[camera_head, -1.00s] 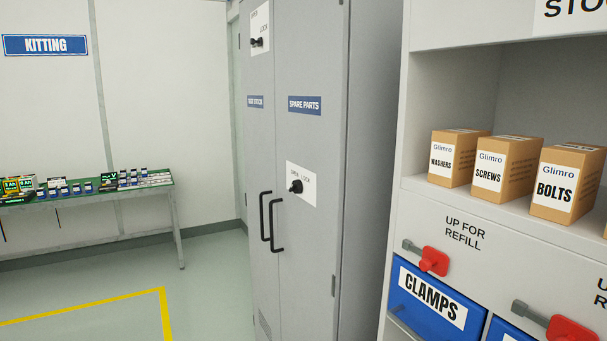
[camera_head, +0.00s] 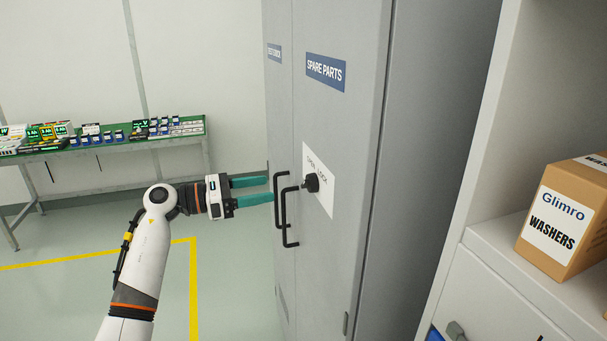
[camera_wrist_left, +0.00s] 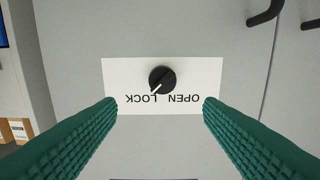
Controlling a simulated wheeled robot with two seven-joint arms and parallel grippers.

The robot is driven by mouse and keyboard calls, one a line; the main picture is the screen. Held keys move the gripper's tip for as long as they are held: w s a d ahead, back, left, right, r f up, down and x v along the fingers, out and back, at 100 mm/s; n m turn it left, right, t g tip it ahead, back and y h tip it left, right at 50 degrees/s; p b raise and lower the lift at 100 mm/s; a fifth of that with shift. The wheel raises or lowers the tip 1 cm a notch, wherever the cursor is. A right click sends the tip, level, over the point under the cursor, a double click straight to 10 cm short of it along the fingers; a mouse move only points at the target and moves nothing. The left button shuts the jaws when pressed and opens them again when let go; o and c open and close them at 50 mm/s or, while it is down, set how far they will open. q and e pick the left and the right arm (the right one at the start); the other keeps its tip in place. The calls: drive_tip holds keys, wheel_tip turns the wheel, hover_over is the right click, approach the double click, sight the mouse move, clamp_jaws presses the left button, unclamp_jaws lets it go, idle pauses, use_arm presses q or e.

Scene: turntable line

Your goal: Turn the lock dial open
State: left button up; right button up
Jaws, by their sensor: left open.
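The lock dial (camera_head: 312,183) is a round black knob on a white plate (camera_head: 322,205) marked OPEN and LOCK, on the grey SPARE PARTS cabinet door. In the left wrist view the dial (camera_wrist_left: 161,80) shows near the middle, with the plate's words upside down. Its white pointer mark slants toward the word LOCK. My left gripper (camera_head: 268,190) is open and empty, its green fingers aimed at the door. In the wrist view the fingertips (camera_wrist_left: 161,102) lie to either side of the dial, apart from it. My right gripper is not in view.
Two black door handles (camera_head: 287,215) stick out close to my left fingertips. A shelf with a WASHERS box (camera_head: 560,220) stands on the right. A kitting table (camera_head: 100,146) is at the back left. The floor between is clear.

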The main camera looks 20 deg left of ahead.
sight(303, 183)
use_arm(q)
drive_tip(key=p+x, duration=0.4)
drive_tip(key=x, duration=0.6)
drive_tip(key=shift+w, duration=0.2)
drive_tip(key=shift+w+a+f, duration=0.1)
drive_tip(key=shift+c, duration=0.3)
drive_tip(key=c, duration=0.9)
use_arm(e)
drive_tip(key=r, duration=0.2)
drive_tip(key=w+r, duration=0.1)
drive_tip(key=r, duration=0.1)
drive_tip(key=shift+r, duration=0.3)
